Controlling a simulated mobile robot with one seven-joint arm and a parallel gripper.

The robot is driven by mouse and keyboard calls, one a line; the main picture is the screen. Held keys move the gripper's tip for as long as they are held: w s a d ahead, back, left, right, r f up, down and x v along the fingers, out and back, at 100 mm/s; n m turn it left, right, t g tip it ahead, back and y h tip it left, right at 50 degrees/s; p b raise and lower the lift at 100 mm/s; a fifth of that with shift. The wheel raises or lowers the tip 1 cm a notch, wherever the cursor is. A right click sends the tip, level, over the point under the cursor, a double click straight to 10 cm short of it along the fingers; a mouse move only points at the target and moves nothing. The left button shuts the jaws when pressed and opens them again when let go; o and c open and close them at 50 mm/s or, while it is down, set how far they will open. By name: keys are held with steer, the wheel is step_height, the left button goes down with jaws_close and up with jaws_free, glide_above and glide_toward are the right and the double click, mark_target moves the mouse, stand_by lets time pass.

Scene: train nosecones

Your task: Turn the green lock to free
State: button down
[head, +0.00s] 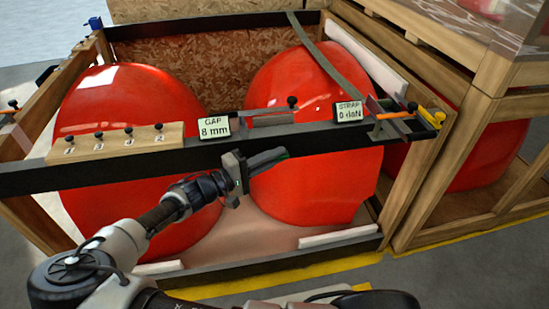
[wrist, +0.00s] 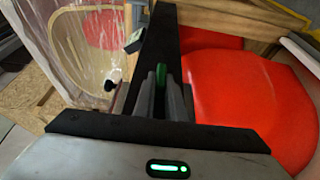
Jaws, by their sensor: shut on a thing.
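The green lock (wrist: 160,73) shows in the wrist view as a small green piece between my fingertips, against a long black bar (wrist: 158,48). My gripper (wrist: 162,88) is shut on it. In the head view my gripper (head: 272,158) reaches to the underside of the crate's black front bar (head: 330,136), in front of the right red nosecone (head: 310,195). Only a sliver of green (head: 286,154) shows at the fingertips there. The lock's markings and the way it points are hidden by the fingers.
A left red nosecone (head: 125,210) stands beside the right one. On the bar are a wooden block (head: 115,143) with black knobs, a "GAP 8 mm" sign (head: 214,127) and a "STRAP 0 daN" sign (head: 349,111).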

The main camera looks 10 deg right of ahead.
steer(key=shift+s+d, duration=0.1)
steer(key=shift+d, duration=0.05)
steer(key=c, duration=1.8)
jaws_free()
steer(key=shift+a, duration=0.4)
steer(key=p+v, duration=0.1)
steer(key=v, duration=1.5)
steer(key=shift+s+a, duration=0.2)
steer(key=shift+a, duration=0.15)
steer(key=shift+f, duration=0.15)
